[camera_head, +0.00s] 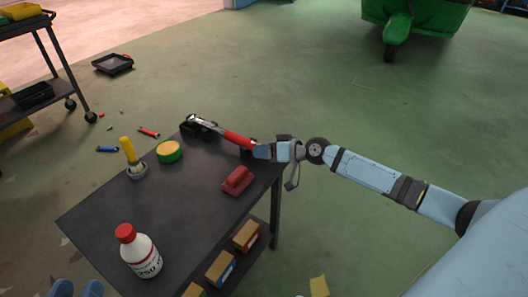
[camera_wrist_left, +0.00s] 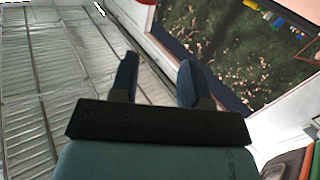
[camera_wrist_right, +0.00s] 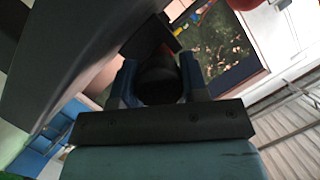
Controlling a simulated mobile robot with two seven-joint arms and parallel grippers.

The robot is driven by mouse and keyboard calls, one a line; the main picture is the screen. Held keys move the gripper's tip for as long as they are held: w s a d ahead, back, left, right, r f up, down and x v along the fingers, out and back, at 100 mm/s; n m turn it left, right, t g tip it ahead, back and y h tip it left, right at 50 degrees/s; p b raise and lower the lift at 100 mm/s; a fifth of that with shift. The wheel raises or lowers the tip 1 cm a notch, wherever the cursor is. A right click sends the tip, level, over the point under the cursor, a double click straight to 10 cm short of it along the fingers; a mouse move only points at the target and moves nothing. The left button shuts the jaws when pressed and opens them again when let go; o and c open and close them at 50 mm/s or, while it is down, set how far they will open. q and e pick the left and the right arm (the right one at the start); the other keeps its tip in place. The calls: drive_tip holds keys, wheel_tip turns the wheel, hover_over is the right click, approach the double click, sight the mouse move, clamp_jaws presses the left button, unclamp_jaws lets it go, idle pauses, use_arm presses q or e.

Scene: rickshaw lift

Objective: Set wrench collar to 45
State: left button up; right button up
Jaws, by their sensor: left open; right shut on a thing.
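The torque wrench (camera_head: 238,138) with a red grip lies at the far corner of the dark table, its silver shaft pointing to the far left into a black holder (camera_head: 196,130). My right gripper (camera_head: 262,151) is shut on the dark handle end of the wrench. In the right wrist view the round dark handle end (camera_wrist_right: 158,80) sits between the fingers. The collar scale is too small to read. My left gripper (camera_wrist_left: 156,75) is open and empty in the left wrist view. In the head view only blue fingertips at the bottom left edge (camera_head: 76,289) show.
On the table (camera_head: 190,205) are a white bottle with a red cap (camera_head: 141,252), a yellow-handled brush (camera_head: 131,158), a green and yellow tin (camera_head: 169,152) and a red block-like object (camera_head: 238,180). Small boxes (camera_head: 221,267) sit on the lower shelf. The table's middle is clear.

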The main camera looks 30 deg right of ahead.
drive_tip(key=o, duration=0.9)
drive_tip(key=shift+s+d+r, duration=0.15)
drive_tip(key=shift+s+d, duration=0.2)
drive_tip(key=shift+s, duration=0.1)
use_arm(q)
drive_tip(key=shift+s+d+f+n+g+p, duration=0.25)
drive_tip(key=shift+s+n+g+p, duration=0.3)
drive_tip(key=shift+p, duration=0.5)
use_arm(e)
drive_tip(key=v, duration=1.2)
drive_tip(key=shift+s+d+r, duration=0.15)
drive_tip(key=shift+s+r, duration=0.05)
drive_tip(key=shift+s, duration=0.05)
use_arm(q)
drive_tip(key=shift+r, duration=0.1)
